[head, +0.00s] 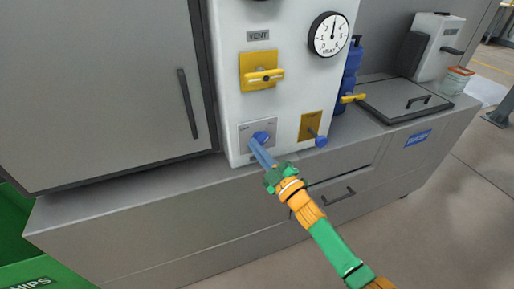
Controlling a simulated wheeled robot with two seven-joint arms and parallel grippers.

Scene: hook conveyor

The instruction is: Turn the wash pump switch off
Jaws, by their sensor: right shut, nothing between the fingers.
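A white control panel (285,95) stands on the grey cabinet. Low on its left is a grey plate (244,131) with a dark blue knob (262,136); its lettering is too small to read, so I cannot tell for sure that it is the wash pump switch. My right gripper (256,145) is shut and empty, with its blue fingertips at the knob's lower left. I cannot tell whether they touch it. To the right, a yellow plate (311,122) carries a lever with a blue ball end (320,142). My left gripper is out of view.
Above are a yellow VENT handle (265,76) and a round dial gauge (329,34). Blue valve piping (348,80) with a yellow handle is right of the panel. A lidded hatch (385,98) lies farther right. A green bin (22,235) is at lower left.

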